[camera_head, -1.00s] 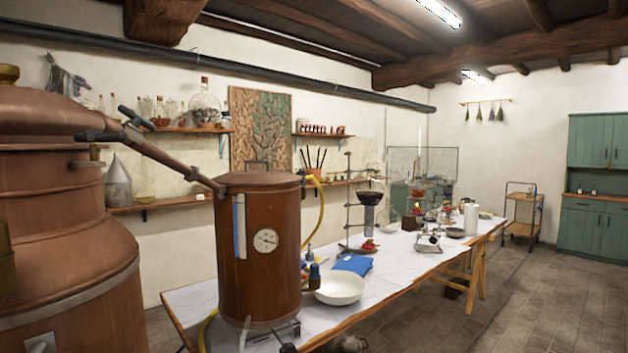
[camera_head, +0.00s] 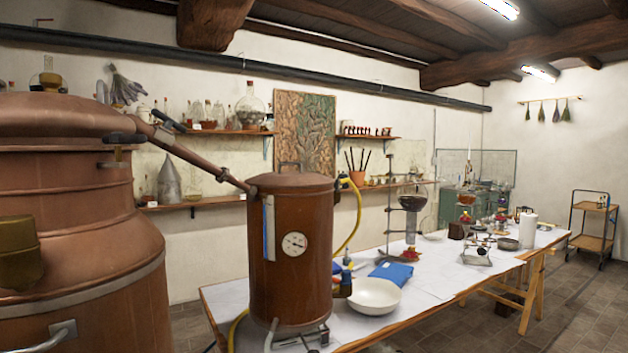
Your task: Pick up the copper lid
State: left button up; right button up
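I cannot make out a loose copper lid. A large copper still (camera_head: 85,240) stands at the left, and its domed copper top (camera_head: 55,116) is seated on it. A copper pipe (camera_head: 205,163) slopes from it to a brown copper cylinder (camera_head: 292,240) with a round dial. The cylinder's top (camera_head: 290,180) is in place and has a dark handle behind it. I cannot tell which of these tops is the copper lid. Neither of my grippers shows in this view.
A long white-topped table (camera_head: 425,285) runs to the back right, holding a white bowl (camera_head: 374,296), a blue cloth (camera_head: 391,273) and glassware. Wall shelves (camera_head: 215,201) carry flasks. A wooden trolley (camera_head: 594,228) stands far right. The tiled floor right of the table is clear.

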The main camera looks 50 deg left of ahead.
aim_at(279, 179)
jog(key=u, duration=0.05)
jog(key=i, duration=4.7)
jog(key=u, duration=3.9)
